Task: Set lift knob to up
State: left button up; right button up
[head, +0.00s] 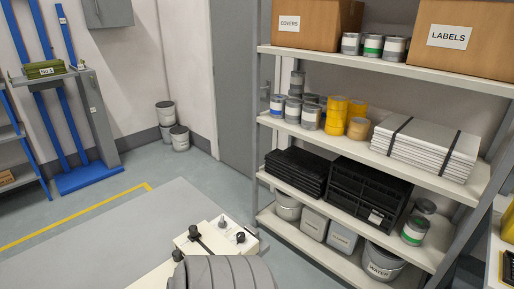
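A blue lift frame (60,125) with two tall uprights stands at the back left on a blue floor plate. Its grey platform (42,77) is raised well above the floor and carries a green box (43,69) labelled NO.1. A grey post (98,118) with small pale labels stands at the right side of the frame. The lift knob is too small to make out, so I cannot tell its setting. Neither of my grippers shows in the head view.
A loaded shelf rack (365,149) fills the right, with boxes, cans, tape rolls and trays. A grey door (234,90) is behind the rack. Open floor (150,165) with a yellow line (80,217) lies before the lift.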

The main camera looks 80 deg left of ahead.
aim_at(223, 224)
jog(key=u, duration=0.05)
jog(key=i, duration=1.45)
jog(key=u, duration=2.3)
